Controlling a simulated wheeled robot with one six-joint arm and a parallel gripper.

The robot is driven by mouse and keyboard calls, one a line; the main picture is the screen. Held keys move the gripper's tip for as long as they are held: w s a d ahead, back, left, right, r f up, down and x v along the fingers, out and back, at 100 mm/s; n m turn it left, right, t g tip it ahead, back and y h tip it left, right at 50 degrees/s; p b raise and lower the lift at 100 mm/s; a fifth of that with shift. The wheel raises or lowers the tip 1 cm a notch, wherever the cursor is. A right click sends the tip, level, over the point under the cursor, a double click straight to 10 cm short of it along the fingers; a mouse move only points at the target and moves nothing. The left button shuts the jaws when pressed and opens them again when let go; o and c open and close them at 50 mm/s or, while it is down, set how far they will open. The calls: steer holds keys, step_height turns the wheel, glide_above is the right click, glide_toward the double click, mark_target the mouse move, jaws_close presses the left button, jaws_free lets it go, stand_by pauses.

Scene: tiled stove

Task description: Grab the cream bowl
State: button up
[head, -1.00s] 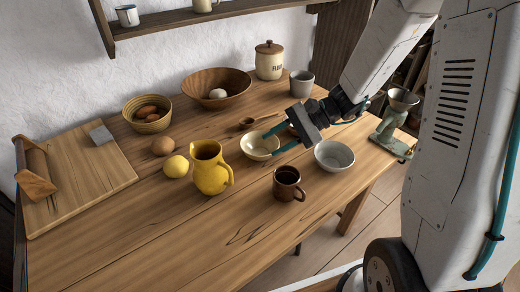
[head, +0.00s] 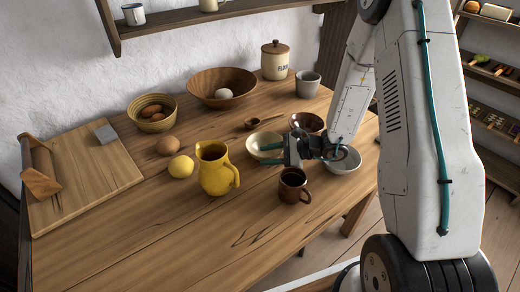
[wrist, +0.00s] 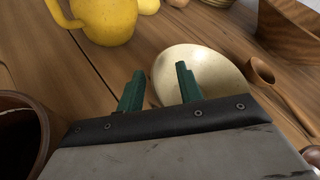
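The cream bowl (head: 258,139) stands upright on the wooden table, between the yellow jug and a dark brown bowl. It also shows in the wrist view (wrist: 205,60), partly covered by a finger. My gripper (head: 266,154) is at the bowl's near side, coming in from the right. In the wrist view my gripper (wrist: 159,78) is open, with a clear gap between its two green fingers. The bowl's left rim lies between the fingers in that picture; the right finger overlaps the bowl and the left finger is outside it. I cannot tell whether either finger touches it.
The yellow jug (head: 216,171) stands left of the gripper and the brown mug (head: 293,186) just in front of it. A white bowl (head: 343,162) lies under my arm, the dark brown bowl (head: 308,122) behind. A wooden scoop (head: 255,123) lies behind the cream bowl. The front table is clear.

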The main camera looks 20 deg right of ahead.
steer(key=shift+w+a+f, duration=0.2)
steer(key=shift+w+a, duration=0.05)
steer(key=shift+a, duration=0.2)
steer(key=shift+a, duration=0.1)
jaws_close()
steer(key=shift+r, duration=0.1)
